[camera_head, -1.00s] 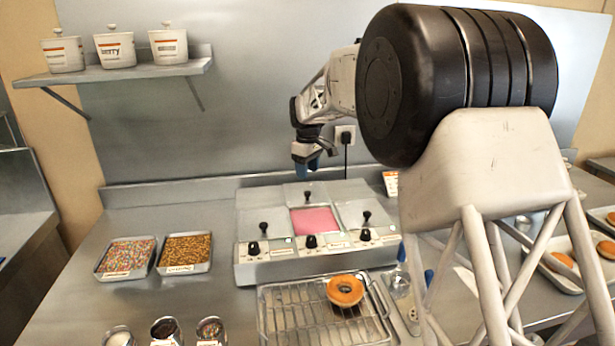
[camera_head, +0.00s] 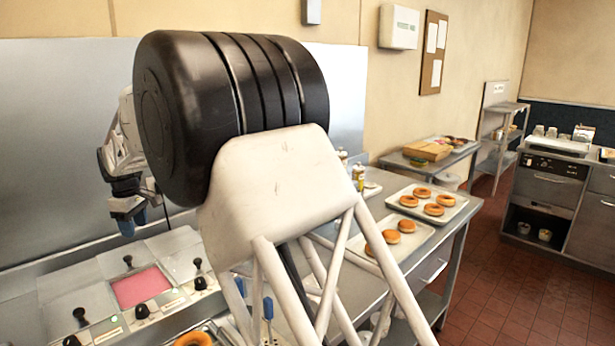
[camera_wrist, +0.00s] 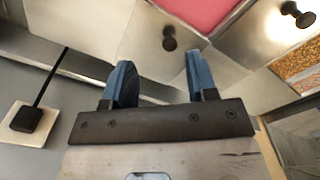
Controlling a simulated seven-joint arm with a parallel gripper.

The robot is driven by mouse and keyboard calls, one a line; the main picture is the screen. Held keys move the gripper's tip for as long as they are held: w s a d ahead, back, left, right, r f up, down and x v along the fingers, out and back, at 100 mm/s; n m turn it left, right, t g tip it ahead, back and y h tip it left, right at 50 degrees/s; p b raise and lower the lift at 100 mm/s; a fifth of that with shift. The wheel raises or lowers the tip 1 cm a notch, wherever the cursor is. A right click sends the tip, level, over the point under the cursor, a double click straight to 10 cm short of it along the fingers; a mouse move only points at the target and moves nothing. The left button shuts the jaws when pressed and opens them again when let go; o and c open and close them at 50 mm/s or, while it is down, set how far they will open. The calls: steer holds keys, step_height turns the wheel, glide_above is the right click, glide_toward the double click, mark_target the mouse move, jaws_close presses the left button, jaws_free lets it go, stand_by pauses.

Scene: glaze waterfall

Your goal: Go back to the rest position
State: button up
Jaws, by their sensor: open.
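My gripper (camera_wrist: 158,84) is open and empty in the wrist view, its two blue fingers spread apart above the glaze station. In the head view my gripper (camera_head: 126,224) hangs at the left, behind and above the station, partly hidden by its own wrist. The glaze station (camera_head: 75,300) is a steel unit with a pink glaze well (camera_head: 140,287) and black knobs. In the wrist view the pink well (camera_wrist: 200,12) is at the top, with a black knob (camera_wrist: 169,38) just beyond the fingers.
A wall outlet with a plug (camera_wrist: 25,122) lies left of the gripper. A glazed donut (camera_head: 194,339) shows at the head view's bottom edge. Trays of donuts (camera_head: 455,212) stand on the right counter. Open floor (camera_head: 510,290) lies beyond.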

steer(key=s+d+r+m, duration=0.15)
steer(key=d+r, duration=0.25)
steer(key=d, duration=0.7)
steer(key=d+r+m, duration=0.3)
steer(key=d+r, duration=0.1)
steer(key=d, duration=0.8)
steer(key=s+d+r+m, duration=0.1)
steer(key=s+d, duration=0.2)
steer(key=d, duration=0.4)
steer(key=s+d+r+m+t, duration=0.1)
steer(key=s+d+m, duration=0.15)
steer(key=d, duration=0.35)
steer(key=s+d+r, duration=0.1)
steer(key=s+d, duration=0.2)
steer(key=d, duration=0.4)
steer(key=s+d+f+m, duration=0.2)
steer(key=s+d+m, duration=0.3)
steer(key=s+d, duration=0.95)
steer(key=s+d+f+m, duration=0.1)
steer(key=s+d+f, duration=0.1)
steer(key=s, duration=0.3)
steer(key=s+d+f+m+t, duration=0.1)
steer(key=s+d+f+m, duration=0.1)
steer(key=s+d+f, duration=0.1)
steer(key=s+d+f+m, duration=0.1)
steer(key=s+d+f, duration=0.1)
steer(key=s+d, duration=0.2)
steer(key=s, duration=0.3)
steer(key=shift+s+d+f, duration=0.35)
steer(key=shift+d, duration=0.05)
